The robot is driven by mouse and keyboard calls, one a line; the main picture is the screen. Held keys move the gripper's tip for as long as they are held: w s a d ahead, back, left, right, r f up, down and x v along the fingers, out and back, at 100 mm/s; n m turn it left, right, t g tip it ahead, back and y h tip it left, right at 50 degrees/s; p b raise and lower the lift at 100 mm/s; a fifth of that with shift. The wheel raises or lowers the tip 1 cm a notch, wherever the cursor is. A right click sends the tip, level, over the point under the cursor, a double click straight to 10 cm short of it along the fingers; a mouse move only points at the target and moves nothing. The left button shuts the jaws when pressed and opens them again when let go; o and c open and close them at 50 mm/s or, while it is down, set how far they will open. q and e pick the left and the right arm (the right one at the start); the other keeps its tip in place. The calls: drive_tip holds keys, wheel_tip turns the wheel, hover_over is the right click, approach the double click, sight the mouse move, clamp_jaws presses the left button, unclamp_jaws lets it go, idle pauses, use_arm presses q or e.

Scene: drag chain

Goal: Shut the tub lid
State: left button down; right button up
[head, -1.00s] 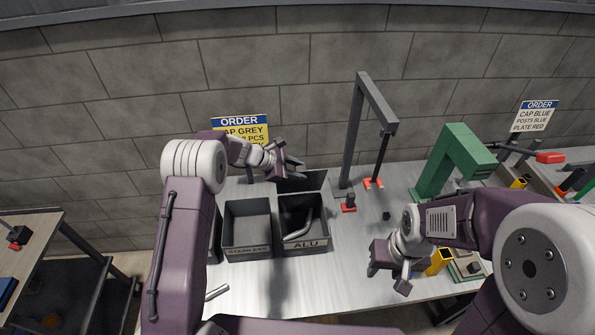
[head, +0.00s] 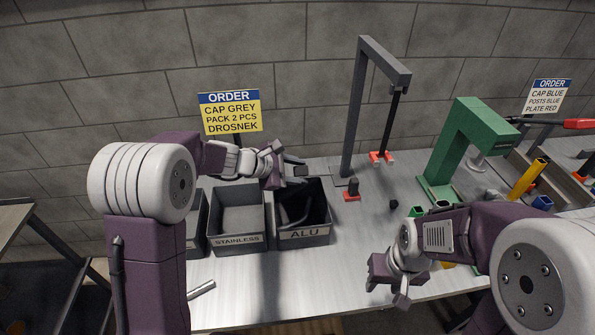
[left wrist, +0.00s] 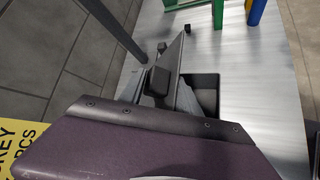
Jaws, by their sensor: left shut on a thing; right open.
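The tub labelled ALU (head: 304,236) stands on the bench, with its dark lid (head: 317,195) hinged at the back and tilted up over the opening. A bent grey part shows inside the tub. My left gripper (head: 297,172) is at the lid's raised upper edge and shut on the lid. In the left wrist view the lid (left wrist: 183,48) shows nearly edge-on, with part of the tub's opening (left wrist: 205,98) beside it. My arm hides part of that view. My right gripper (head: 387,283) is open and empty above the bench's front, right of the tub.
An open tub labelled STAINLESS (head: 238,243) stands directly left. A grey gantry post (head: 354,120), a small red-based block (head: 351,191) and a green press frame (head: 455,140) stand to the right. The bench front before the tubs is mostly clear.

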use_arm(q)
drive_tip(key=shift+s+f, duration=0.15)
drive_tip(key=shift+f, duration=0.15)
drive_tip(key=c, duration=1.1)
unclamp_jaws()
drive_tip(key=shift+r, duration=0.1)
drive_tip(key=v, duration=0.9)
drive_tip(key=shift+c, duration=0.4)
